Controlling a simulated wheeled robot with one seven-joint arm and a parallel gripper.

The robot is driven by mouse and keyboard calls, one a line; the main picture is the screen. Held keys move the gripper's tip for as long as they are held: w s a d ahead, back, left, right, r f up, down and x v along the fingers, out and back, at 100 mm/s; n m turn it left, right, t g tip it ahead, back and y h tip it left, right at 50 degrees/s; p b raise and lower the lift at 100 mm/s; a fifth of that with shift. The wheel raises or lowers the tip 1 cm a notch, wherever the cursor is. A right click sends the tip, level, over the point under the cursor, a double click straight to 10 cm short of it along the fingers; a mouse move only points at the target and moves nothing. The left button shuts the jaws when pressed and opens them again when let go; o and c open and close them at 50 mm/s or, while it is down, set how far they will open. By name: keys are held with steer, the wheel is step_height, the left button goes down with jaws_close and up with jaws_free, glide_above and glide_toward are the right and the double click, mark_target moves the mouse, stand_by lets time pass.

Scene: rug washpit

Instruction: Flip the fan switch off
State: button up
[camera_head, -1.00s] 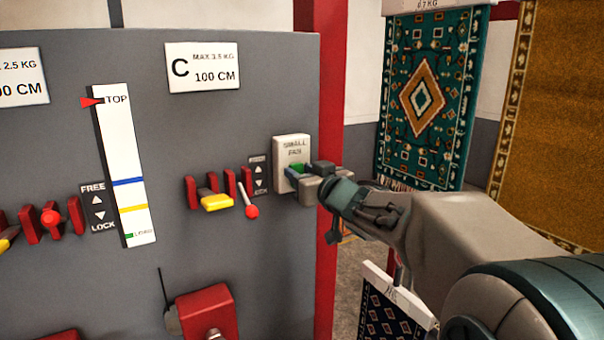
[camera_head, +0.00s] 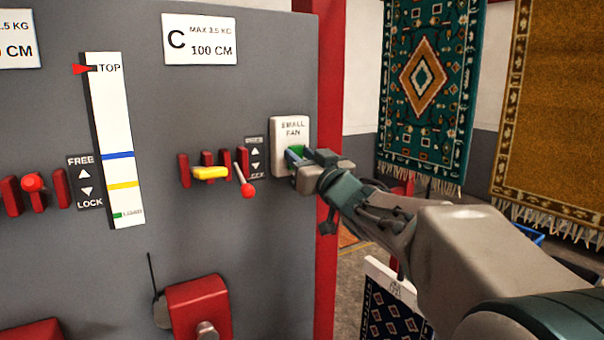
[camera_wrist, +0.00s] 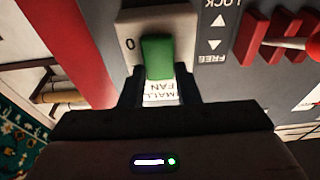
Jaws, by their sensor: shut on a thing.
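The fan switch is a pale plate (camera_head: 290,131) marked "SMALL FAN" at the right edge of the grey panel, with a green rocker (camera_head: 294,152). In the wrist view the plate is upside down, and the green rocker (camera_wrist: 157,58) stands out from it beside a "0" mark. My gripper (camera_head: 304,163) is at the lower part of the plate and hides some of it. In the wrist view my gripper (camera_wrist: 158,84) has a dark finger on each side of the rocker and is shut on it.
Left of the switch are red blocks with a yellow piece (camera_head: 211,172) and a red-knobbed lever (camera_head: 246,188), close to my gripper. A red post (camera_head: 328,90) stands just right of the panel. Rugs hang behind, including a green one (camera_head: 425,85). A red box (camera_head: 200,308) sits lower on the panel.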

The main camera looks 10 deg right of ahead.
steer(key=t+b, duration=0.1)
steer(key=b, duration=0.1)
steer(key=shift+f+b, duration=0.4)
steer(key=shift+r+b, duration=0.25)
steer(key=shift+b, duration=0.1)
steer(key=o, duration=1)
steer(key=shift+s, duration=0.1)
steer(key=b+v, duration=0.1)
steer(key=v, duration=0.6)
steer(key=b+v, duration=0.1)
steer(key=v, duration=0.5)
steer(key=shift+s+d+f, duration=0.2)
steer(key=shift+s+f, duration=0.05)
steer(key=shift+f, duration=0.1)
